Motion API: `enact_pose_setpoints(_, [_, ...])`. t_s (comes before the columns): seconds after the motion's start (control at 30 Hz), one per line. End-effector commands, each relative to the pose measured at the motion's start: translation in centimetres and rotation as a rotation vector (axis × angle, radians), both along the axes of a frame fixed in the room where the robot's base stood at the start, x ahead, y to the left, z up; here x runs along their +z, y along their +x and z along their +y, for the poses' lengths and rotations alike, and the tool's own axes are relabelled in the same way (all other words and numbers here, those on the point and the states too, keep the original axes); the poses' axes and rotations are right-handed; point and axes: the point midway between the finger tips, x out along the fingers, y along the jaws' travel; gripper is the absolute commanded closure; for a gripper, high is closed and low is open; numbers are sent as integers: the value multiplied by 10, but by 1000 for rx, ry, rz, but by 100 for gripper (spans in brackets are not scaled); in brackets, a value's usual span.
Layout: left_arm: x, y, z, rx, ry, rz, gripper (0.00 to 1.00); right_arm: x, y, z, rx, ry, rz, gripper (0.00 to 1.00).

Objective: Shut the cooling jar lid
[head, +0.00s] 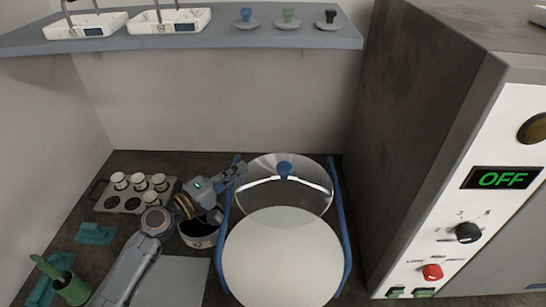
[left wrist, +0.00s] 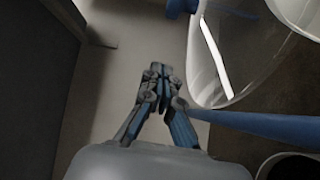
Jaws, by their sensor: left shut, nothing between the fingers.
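The cooling jar's clear domed lid (head: 316,183) has a blue knob (head: 285,171) and stands behind a round white plate (head: 280,262), overlapping its far edge. Most of the plate is uncovered. Blue bars (head: 343,225) run along both sides. My left gripper (head: 238,170) is shut and empty, at the lid's left side near the left bar's far end. In the left wrist view, the shut fingers (left wrist: 158,78) are left of the clear lid (left wrist: 228,60) and beside the blue bar (left wrist: 265,126). I cannot tell whether they touch either. My right gripper is out of view.
A dark bucket (head: 198,238) stands under my left arm. A tray with several white cups (head: 107,202) is at the left, with a green holder (head: 72,290) in front. A shelf (head: 220,37) hangs above.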

Motion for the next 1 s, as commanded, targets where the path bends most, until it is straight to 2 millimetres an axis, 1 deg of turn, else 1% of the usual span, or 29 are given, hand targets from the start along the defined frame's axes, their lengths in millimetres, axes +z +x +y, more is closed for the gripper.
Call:
enact_pose_setpoints(0.17, [6, 18, -18, -1, -3, -1, 100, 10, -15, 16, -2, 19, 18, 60])
enact_pose_setpoints(0.3, [7, 40, -39, -2, -4, 0, 100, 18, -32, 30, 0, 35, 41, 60])
enact_pose_setpoints(0.4, [7, 55, -54, -2, -3, 0, 100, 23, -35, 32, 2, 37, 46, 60])
enact_pose_setpoints(0.5, [7, 70, -68, -2, -3, 0, 100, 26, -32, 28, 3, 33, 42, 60])
enact_pose_setpoints(0.53, [7, 70, -72, -3, -1, 2, 100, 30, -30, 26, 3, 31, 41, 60])
enact_pose_setpoints(0.6, [6, 55, -75, -2, 1, 4, 100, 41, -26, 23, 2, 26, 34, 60])
enact_pose_setpoints(0.77, [2, 39, -82, -1, 1, 1, 100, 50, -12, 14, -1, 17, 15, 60])
enact_pose_setpoints(0.87, [1, 35, -85, -1, 1, -1, 100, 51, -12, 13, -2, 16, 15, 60])
enact_pose_setpoints(1.0, [-1, 34, -85, -1, 1, -1, 100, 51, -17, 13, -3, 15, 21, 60])
